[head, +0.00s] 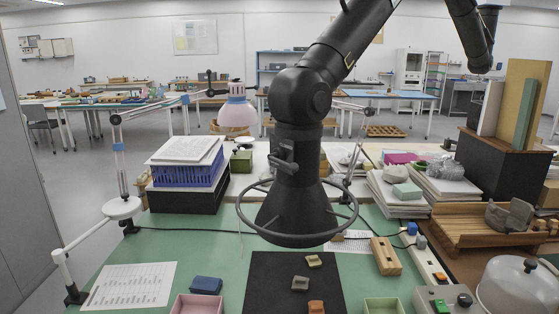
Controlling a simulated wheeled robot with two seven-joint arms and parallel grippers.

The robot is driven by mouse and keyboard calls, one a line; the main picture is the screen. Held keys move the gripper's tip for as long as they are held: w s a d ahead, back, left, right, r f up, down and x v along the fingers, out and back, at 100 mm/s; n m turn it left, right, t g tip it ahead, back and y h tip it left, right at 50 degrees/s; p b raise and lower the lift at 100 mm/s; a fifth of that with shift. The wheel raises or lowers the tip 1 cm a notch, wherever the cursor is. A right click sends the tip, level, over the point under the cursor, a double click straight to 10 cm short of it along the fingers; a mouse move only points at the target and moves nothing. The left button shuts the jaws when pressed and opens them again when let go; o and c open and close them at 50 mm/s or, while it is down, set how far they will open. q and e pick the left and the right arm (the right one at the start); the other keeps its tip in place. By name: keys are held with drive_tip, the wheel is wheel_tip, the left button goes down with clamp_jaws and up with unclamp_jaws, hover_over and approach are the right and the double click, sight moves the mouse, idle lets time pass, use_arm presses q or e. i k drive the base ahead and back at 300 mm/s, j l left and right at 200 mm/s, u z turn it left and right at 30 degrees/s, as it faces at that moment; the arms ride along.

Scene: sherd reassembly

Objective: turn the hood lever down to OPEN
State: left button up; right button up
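A black extraction hood (288,215) hangs from a thick black jointed arm (335,55) over the middle of the bench. It is a cone with a wide ring (300,241) around its lower part. A small dark fitting that looks like the lever (284,155) sits on the front of the hood's neck. It is black on black, so its setting and any OPEN marking cannot be read. Neither of my grippers shows in the head view.
A black mat (262,285) with sherds (300,284) lies below the hood on the green bench. A lamp (237,110) and a blue basket (187,170) stand left. A wooden block (385,256), a control box (446,300) and a pale dome (515,287) stand right.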

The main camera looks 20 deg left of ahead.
sight(278, 155)
drive_tip(key=l+u, duration=0.15)
drive_tip(key=u, duration=0.6)
drive_tip(key=l+u, duration=0.3)
drive_tip(key=k+l+u, duration=0.25)
drive_tip(key=l, duration=0.2)
drive_tip(key=l+u, duration=0.3)
drive_tip(key=k+l, duration=0.15)
drive_tip(key=l, duration=0.2)
drive_tip(key=k+l, duration=0.15)
drive_tip(key=l, duration=0.25)
drive_tip(key=k+l+u, duration=0.1)
drive_tip(key=l, duration=0.25)
drive_tip(key=k+l, duration=0.2)
drive_tip(key=l, duration=0.15)
